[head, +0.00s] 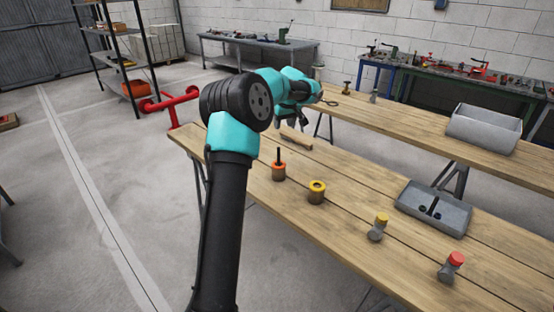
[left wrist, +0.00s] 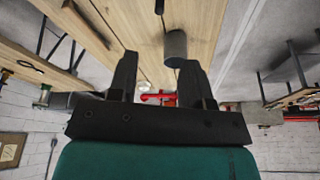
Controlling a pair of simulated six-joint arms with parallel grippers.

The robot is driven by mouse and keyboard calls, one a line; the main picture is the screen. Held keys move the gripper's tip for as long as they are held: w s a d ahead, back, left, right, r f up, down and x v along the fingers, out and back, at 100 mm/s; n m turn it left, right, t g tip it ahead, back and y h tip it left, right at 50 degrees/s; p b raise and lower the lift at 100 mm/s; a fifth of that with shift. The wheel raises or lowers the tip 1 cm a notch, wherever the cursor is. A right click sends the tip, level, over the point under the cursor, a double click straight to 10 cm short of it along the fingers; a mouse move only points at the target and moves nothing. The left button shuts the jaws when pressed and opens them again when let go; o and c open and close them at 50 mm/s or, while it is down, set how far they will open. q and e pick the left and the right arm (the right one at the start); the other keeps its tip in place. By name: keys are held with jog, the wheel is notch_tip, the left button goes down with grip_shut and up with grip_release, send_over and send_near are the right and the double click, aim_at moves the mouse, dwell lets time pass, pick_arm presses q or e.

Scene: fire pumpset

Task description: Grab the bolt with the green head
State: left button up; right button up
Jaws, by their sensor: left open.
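My left gripper (head: 300,117) is over the far left part of the near wooden table in the head view, partly hidden by its own arm. In the left wrist view its two dark fingers (left wrist: 160,60) are apart, with nothing clasped between them. A plain grey cylinder (left wrist: 175,46) shows beyond and between the fingertips in that view; I cannot tell its head colour. I cannot make out a green-headed bolt in either view. A yellow-headed bolt (head: 381,220) and a red-headed bolt (head: 455,260) stand on the table. My right gripper is not in view.
An orange-topped holder (head: 278,171) with a dark rod and a yellow-ringed holder (head: 317,193) stand on the near table. A grey tray (head: 458,222) holds dark parts. A grey bin (head: 484,130) is on the farther table. Bare wood lies between the items.

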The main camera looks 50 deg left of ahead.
aim_at(279, 148)
pick_arm(q)
jog(key=x, duration=1.2)
jog(key=shift+f, duration=0.15)
jog(key=shift+x, duration=2.6)
grip_shut()
